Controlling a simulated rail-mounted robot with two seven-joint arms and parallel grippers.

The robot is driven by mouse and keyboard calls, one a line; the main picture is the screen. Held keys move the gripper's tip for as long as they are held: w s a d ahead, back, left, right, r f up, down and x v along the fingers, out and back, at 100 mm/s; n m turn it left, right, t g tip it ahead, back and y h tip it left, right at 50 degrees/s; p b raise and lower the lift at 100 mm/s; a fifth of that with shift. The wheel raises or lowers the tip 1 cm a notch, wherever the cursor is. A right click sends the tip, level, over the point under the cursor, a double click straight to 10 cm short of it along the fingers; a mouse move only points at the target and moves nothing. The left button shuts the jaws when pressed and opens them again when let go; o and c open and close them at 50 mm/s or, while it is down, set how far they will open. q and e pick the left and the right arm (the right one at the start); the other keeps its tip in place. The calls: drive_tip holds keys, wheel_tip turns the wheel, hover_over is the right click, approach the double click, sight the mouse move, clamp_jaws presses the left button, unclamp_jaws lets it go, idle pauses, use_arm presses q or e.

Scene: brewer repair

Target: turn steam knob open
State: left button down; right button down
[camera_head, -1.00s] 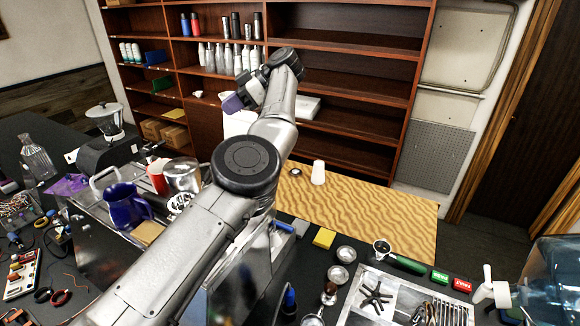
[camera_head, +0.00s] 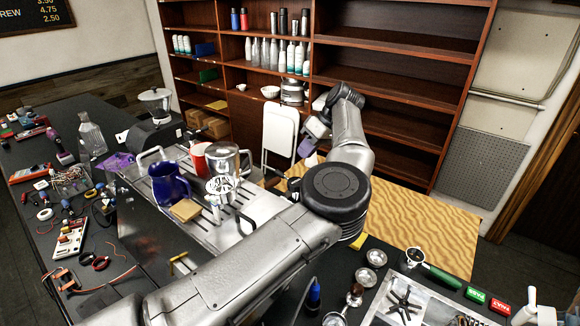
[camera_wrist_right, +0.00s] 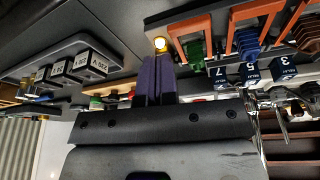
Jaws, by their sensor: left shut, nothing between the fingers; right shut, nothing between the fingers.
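I cannot make out the steam knob in either view. The brewer (camera_head: 160,217) stands at the left centre in the head view, its top covered with kitchenware and its front side turned away from me. My left arm crosses in front of it. My left gripper (camera_head: 307,147), with purple fingers, hangs past the brewer's far right side, just right of a white folding chair. It is small and partly turned away, shut and empty. My right gripper (camera_wrist_right: 157,78) shows in the right wrist view, its purple fingers together and empty; it is outside the head view.
A blue jug (camera_head: 168,187), a red cup (camera_head: 200,157) and a steel pitcher (camera_head: 226,160) stand on the brewer. A wood-grained table (camera_head: 425,215) lies beyond my arm.

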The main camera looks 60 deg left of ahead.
drive_tip(key=shift+r, duration=0.25)
use_arm(q)
drive_tip(key=s+f, duration=0.3)
drive_tip(key=s, duration=0.2)
drive_tip(key=shift+s+p, duration=0.15)
drive_tip(key=shift+p, duration=0.3)
use_arm(e)
drive_tip(key=shift+a+r, duration=0.15)
drive_tip(key=shift+r, duration=0.05)
use_arm(q)
drive_tip(key=shift+f, duration=0.1)
drive_tip(key=shift+s, duration=0.1)
use_arm(e)
drive_tip(key=shift+r+p, duration=0.45)
drive_tip(key=shift+p, duration=0.05)
use_arm(q)
drive_tip(key=shift+s+n, duration=0.4)
drive_tip(key=shift+s, duration=0.25)
